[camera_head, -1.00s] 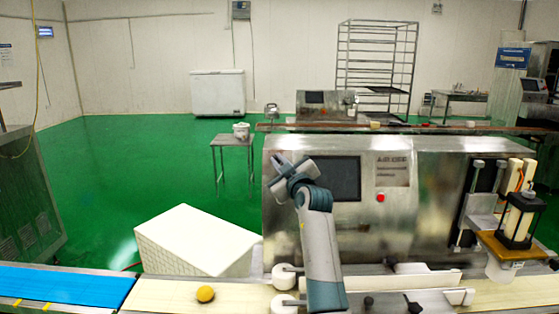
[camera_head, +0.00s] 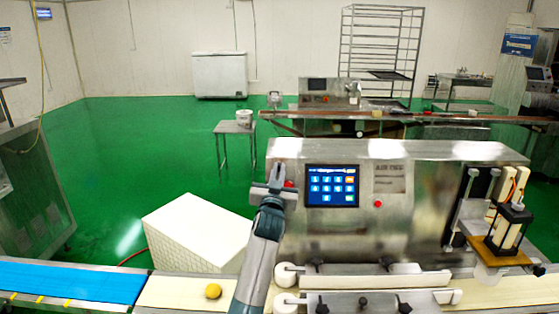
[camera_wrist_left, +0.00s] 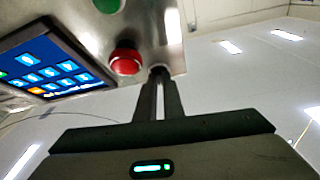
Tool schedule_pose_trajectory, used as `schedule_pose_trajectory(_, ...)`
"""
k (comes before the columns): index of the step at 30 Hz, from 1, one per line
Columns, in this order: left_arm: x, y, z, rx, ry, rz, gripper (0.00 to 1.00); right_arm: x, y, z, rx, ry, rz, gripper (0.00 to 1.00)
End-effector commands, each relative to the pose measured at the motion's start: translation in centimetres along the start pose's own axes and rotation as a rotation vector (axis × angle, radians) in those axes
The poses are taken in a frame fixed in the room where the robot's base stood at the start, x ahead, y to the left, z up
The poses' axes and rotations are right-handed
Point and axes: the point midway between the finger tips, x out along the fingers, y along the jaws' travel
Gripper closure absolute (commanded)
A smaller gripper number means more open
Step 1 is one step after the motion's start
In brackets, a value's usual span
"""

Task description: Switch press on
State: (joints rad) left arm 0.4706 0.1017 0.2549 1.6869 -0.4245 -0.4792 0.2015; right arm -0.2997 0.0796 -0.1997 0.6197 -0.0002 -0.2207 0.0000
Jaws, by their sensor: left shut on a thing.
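The press (camera_head: 440,215) is a steel machine with a lit blue touch screen (camera_head: 332,187) showing a grid of icons; the screen also shows in the left wrist view (camera_wrist_left: 45,68). My left gripper (camera_head: 277,172) is at the press's front, left of the screen. In the left wrist view, its fingertips (camera_wrist_left: 159,76) are nearly together on a small dark switch (camera_wrist_left: 159,69) beside a round red button (camera_wrist_left: 125,60). A green button (camera_wrist_left: 108,4) is cut by the top edge. The fingers mostly hide the switch. My right gripper is not in view.
A conveyor with a yellow ball (camera_head: 213,291) runs along the front. A white crate (camera_head: 195,235) stands on the floor at left. Another red button (camera_head: 378,204) is right of the screen. A small table (camera_head: 235,128) stands behind.

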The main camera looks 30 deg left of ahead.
Motion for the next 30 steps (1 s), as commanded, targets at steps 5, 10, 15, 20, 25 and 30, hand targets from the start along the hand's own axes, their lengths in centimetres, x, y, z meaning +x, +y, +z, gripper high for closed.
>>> schedule_pose_trajectory(5,0.2,-0.6,-1.0,0.143,0.004,0.096,1.00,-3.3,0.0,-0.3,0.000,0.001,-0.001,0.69)
schedule_pose_trajectory(10,0.2,-0.8,-1.0,0.274,0.004,0.188,1.00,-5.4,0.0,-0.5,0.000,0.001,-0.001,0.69)
schedule_pose_trajectory(15,0.3,-0.9,-1.0,0.389,0.005,0.268,1.00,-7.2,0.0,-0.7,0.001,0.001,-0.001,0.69)
schedule_pose_trajectory(20,0.3,-0.9,-0.9,0.467,0.005,0.326,1.00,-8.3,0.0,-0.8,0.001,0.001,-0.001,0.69)
schedule_pose_trajectory(25,0.3,-0.9,-0.8,0.520,0.006,0.363,1.00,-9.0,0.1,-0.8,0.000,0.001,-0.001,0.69)
schedule_pose_trajectory(30,0.3,-0.9,-0.7,0.540,0.006,0.379,1.00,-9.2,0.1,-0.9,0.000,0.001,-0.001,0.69)
